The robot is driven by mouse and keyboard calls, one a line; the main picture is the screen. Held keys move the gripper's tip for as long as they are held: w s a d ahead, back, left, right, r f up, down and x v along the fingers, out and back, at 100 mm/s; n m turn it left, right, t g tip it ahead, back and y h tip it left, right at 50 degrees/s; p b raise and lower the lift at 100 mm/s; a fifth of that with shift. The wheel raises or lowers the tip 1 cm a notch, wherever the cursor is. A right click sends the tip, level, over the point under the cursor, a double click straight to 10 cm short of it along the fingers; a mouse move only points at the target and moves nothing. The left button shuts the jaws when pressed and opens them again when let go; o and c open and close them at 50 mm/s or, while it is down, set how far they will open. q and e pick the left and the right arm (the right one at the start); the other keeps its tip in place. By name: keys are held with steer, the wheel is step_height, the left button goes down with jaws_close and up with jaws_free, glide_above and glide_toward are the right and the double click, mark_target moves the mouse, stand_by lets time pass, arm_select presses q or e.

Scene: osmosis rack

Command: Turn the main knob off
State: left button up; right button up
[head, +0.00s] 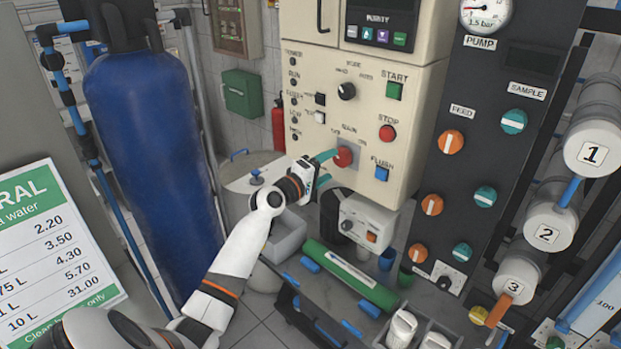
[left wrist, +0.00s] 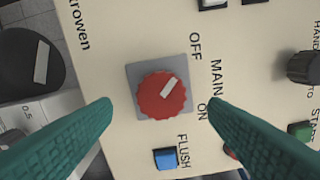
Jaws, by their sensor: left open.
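The red main knob (head: 343,157) sits on a grey square plate on the cream control panel (head: 420,105). In the left wrist view the knob (left wrist: 160,100) has a white mark pointing up and right, roughly toward the space between the OFF and MAIN lettering. My left gripper (head: 327,168) is open in front of the panel, its teal fingers one on each side of the knob. In the left wrist view its fingertips (left wrist: 161,105) stand apart from the knob, with a gap on both sides. My right gripper is not in view.
A blue FLUSH button (left wrist: 166,158) is close to the knob. A red STOP button (head: 387,133) and green START button (head: 394,91) are on the panel's right. A white box (head: 366,226) is below. A blue tank (head: 150,170) stands left of my arm.

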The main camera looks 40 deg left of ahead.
arm_select(q)
steer(key=s+b, duration=0.1)
steer(key=s, duration=0.6)
steer(key=shift+s+a, duration=0.3)
step_height(320, 180, down, 24)
steer(key=s+d+m+g+y+b, duration=0.1)
steer(key=s+m+g, duration=0.1)
steer(key=g, duration=0.3)
steer(key=s+d+f+m+g, duration=0.2)
steer(key=s+f, duration=0.2)
steer(key=f, duration=0.5)
steer(key=s+d+f+m+g, duration=0.15)
steer(key=s+f, duration=0.25)
steer(key=f, duration=0.5)
steer(key=s+d+f+m+g+b, duration=0.1)
steer(key=s+d+f+m, duration=0.3)
steer(key=s+f, duration=0.4)
steer(key=s+d+f+m+g, duration=0.4)
steer(key=s+d+f, duration=0.2)
steer(key=s, duration=1.1)
steer(key=s+d+f+m+g+b, duration=0.1)
steer(key=s+d+f+m+g, duration=0.2)
steer(key=s+d+f, duration=0.3)
steer(key=s+f+m, duration=0.1)
steer(key=s+f, duration=0.4)
steer(key=s, duration=0.2)
steer(key=shift+s+b, duration=0.25)
steer(key=shift+b, duration=0.05)
steer(key=shift+g, duration=0.25)
